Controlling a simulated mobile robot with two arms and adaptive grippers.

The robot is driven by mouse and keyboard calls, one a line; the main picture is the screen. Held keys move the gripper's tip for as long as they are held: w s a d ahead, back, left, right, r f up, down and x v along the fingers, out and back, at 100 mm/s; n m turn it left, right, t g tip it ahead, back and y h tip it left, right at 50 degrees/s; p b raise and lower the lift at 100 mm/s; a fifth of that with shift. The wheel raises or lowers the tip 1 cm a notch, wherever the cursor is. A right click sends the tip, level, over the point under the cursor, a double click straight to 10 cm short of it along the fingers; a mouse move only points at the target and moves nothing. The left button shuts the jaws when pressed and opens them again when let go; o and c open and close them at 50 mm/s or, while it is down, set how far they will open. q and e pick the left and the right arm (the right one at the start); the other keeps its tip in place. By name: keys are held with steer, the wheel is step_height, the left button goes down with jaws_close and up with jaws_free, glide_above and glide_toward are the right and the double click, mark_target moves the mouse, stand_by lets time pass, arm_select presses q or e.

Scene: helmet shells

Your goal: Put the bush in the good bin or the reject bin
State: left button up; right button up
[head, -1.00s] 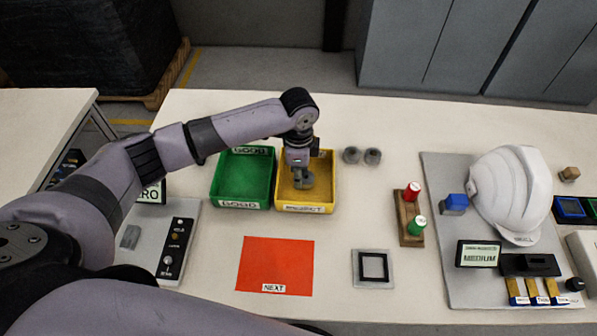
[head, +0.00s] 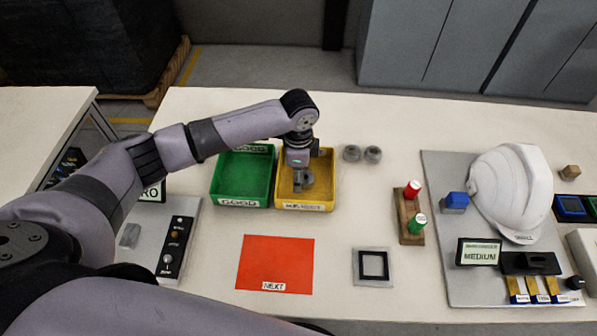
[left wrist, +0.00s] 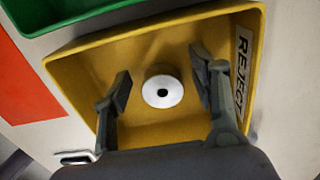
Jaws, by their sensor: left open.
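In the head view the left gripper (head: 302,184) hides most of the bush. The green good bin (head: 243,176) stands left of the yellow bin and looks empty. My right gripper is not in view.
Two grey bushes (head: 362,154) stand right of the bins. An orange NEXT mat (head: 275,262) and a square frame (head: 373,267) lie in front. A wooden holder (head: 405,220) with red and green cylinders and a white helmet (head: 512,192) are further right.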

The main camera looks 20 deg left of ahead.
arm_select(q)
step_height(320, 180, up, 12)
stand_by(0.7)
